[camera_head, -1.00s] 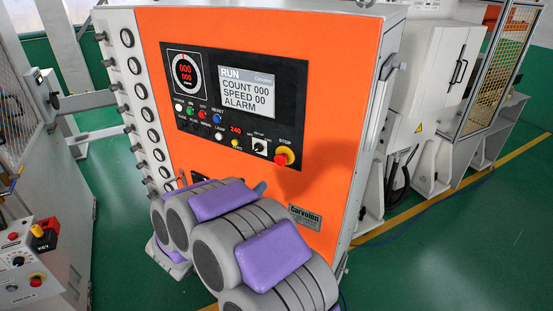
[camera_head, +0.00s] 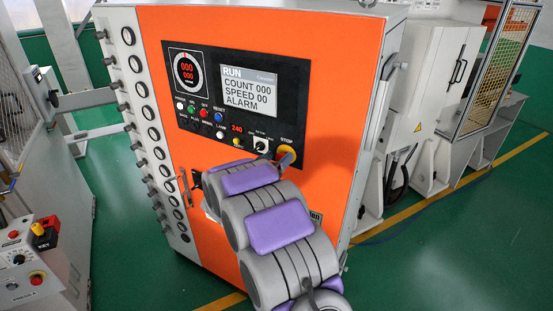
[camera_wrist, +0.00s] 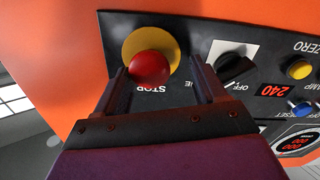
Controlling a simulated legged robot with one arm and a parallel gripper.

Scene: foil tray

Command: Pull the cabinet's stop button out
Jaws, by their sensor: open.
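The stop button is a red mushroom head (camera_wrist: 150,68) on a yellow round collar (camera_wrist: 140,42) in the wrist view. It sits at the lower right of the black control panel (camera_head: 300,100) on the orange cabinet (camera_head: 345,60). My gripper (camera_wrist: 160,76) is open, its fingertips on either side of the red head in the picture, the left one closer to it. Contact cannot be told. In the head view my gripper (camera_head: 287,158) covers the red head, and only part of the yellow collar (camera_head: 294,151) shows.
A black selector knob (camera_wrist: 232,68) is beside the right finger in the wrist view. A yellow button (camera_wrist: 299,69) and a blue one (camera_wrist: 302,109) lie farther right. A metal door handle (camera_head: 185,187) is at the cabinet's lower left.

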